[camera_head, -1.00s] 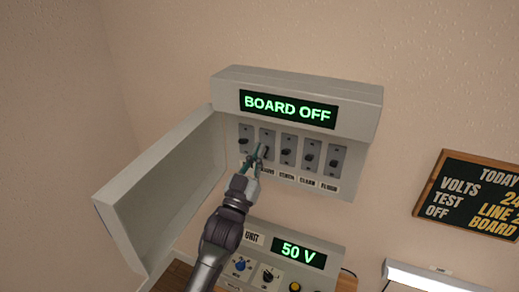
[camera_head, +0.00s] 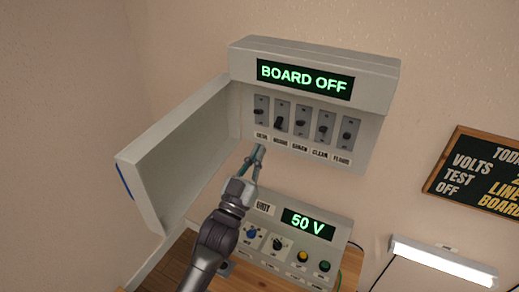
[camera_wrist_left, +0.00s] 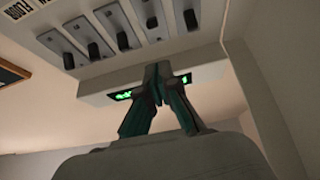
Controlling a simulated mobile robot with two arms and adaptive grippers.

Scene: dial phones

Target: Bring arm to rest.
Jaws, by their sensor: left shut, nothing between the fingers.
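My left gripper (camera_head: 257,156) is shut and empty. In the head view it stands just below the switch panel, apart from the switches as far as I can tell. The wrist view shows its fingertips (camera_wrist_left: 159,72) together, with the row of switches (camera_wrist_left: 124,40) beyond them. The wall box (camera_head: 378,105) has its door (camera_head: 180,150) swung open to the left, and its display (camera_head: 305,79) reads BOARD OFF. My right gripper does not show.
Below the box stands a unit (camera_head: 337,226) with knobs, buttons and a display (camera_head: 307,224) reading 50 V. A dark notice board (camera_head: 474,178) and a lit lamp (camera_head: 442,262) are on the right. The wall between box and board is bare.

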